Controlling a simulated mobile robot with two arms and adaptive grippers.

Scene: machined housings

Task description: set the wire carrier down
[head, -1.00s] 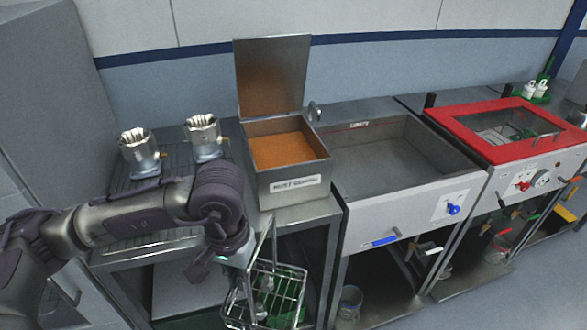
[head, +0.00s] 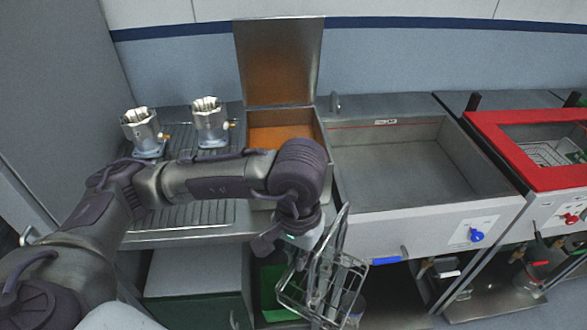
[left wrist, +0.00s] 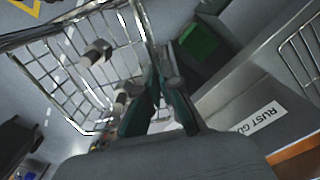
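The wire carrier (head: 322,283) is an open metal wire basket with a tall handle. It hangs tilted from my left gripper (head: 303,238), in front of the bench and below its top. In the left wrist view, the carrier (left wrist: 68,72) fills the upper left. There, the teal fingers of my left gripper (left wrist: 162,72) are close together at the handle wire. Small metal parts (left wrist: 97,52) show through the mesh and seem to be inside. My arm hides part of the bench. My right gripper is not in view.
A lidded box (head: 283,137) with orange inside stands behind my arm. Two metal housings (head: 143,131) (head: 209,121) stand on the ribbed drainboard (head: 190,214). A grey basin (head: 410,165) is to the right, then a red-framed unit (head: 505,140). The basin looks empty.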

